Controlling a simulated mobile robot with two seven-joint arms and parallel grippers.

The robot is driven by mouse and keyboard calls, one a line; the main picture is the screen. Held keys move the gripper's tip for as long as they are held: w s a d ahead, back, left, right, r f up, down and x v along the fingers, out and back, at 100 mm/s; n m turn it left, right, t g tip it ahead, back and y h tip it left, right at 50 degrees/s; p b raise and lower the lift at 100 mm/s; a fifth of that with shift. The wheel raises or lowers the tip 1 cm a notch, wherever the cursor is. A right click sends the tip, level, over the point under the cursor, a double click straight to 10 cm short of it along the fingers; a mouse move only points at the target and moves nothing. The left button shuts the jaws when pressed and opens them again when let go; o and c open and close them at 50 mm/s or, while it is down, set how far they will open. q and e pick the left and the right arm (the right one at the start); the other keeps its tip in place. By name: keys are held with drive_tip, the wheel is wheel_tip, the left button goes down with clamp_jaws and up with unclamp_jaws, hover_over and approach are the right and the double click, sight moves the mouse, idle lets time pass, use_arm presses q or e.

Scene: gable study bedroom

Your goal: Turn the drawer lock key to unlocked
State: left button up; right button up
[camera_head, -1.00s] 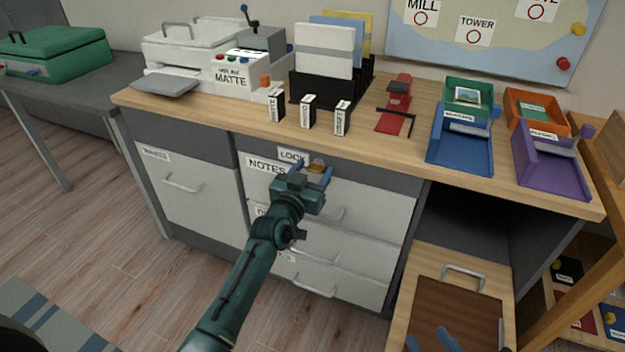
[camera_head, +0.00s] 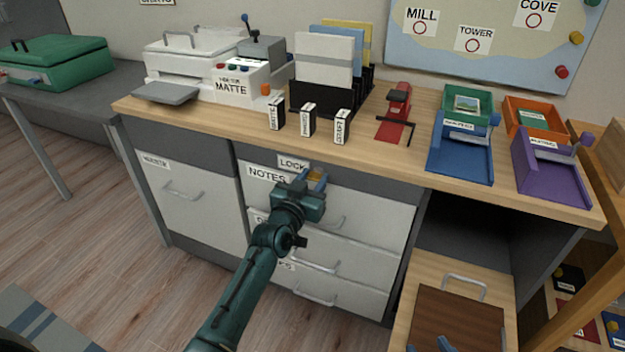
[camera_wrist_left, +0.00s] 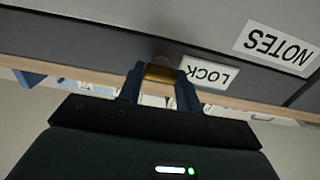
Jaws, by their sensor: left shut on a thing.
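The brass lock key (camera_head: 317,175) is on the dark front strip under the desktop, just right of the LOCK label (camera_head: 293,163). My left gripper (camera_head: 313,180) is at the key and partly hides it. In the left wrist view, the key (camera_wrist_left: 160,73) sits between the blue fingers of my left gripper (camera_wrist_left: 160,88), which is shut on it. The LOCK label (camera_wrist_left: 208,75) is beside it there, upside down. Which way the key points is hard to tell. My right gripper (camera_head: 428,345) shows only as blue fingertips, apart, at the bottom edge.
Drawers with handles (camera_head: 318,265) lie below the lock, behind my left arm. The NOTES label (camera_head: 267,174) is at left. Small labelled blocks (camera_head: 308,120), a red stapler-like tool (camera_head: 397,103) and trays (camera_head: 460,150) stand on the desktop. A wooden drawer (camera_head: 420,275) stands out at right.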

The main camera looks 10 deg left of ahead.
drive_tip(key=shift+r, duration=0.15)
use_arm(q)
drive_tip(key=shift+n+p, duration=0.45)
drive_tip(key=shift+n, duration=1.05)
drive_tip(key=n+p, duration=0.1)
drive_tip(key=n, duration=0.1)
drive_tip(key=shift+a+n, duration=0.1)
drive_tip(key=shift+n, duration=1.1)
drive_tip(key=n, duration=0.5)
drive_tip(key=shift+f, duration=0.2)
drive_tip(key=n, duration=0.4)
drive_tip(key=shift+n, duration=0.7)
use_arm(e)
drive_tip(key=shift+s+d+r+m, duration=0.1)
drive_tip(key=shift+d+r+m, duration=0.2)
drive_tip(key=shift+r, duration=0.4)
